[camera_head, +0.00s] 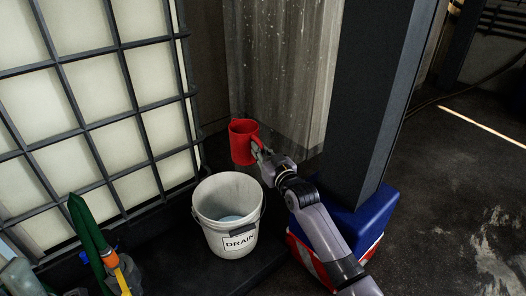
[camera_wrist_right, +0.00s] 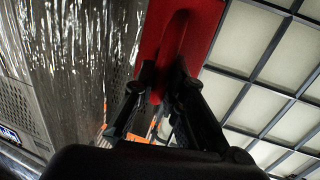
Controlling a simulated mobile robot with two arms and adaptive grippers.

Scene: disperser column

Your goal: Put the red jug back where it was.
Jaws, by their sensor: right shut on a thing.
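The red jug (camera_head: 241,143) is upright in the head view, in front of the grey streaked curtain and behind the white bucket. Its handle is on its right side. My right gripper (camera_head: 262,154) is shut on that handle. In the right wrist view the two dark fingers of my right gripper (camera_wrist_right: 165,88) close on the handle of the red jug (camera_wrist_right: 205,22). I cannot tell whether the jug's base touches anything. My left gripper is not clearly in view.
A white bucket (camera_head: 229,244) labelled DRAIN, with bluish liquid, stands just below the jug in the picture. A caged white tank (camera_head: 95,95) is at left. A dark column (camera_head: 372,100) with a blue base guard (camera_head: 376,215) is at right. A green hose (camera_head: 88,235) is at lower left.

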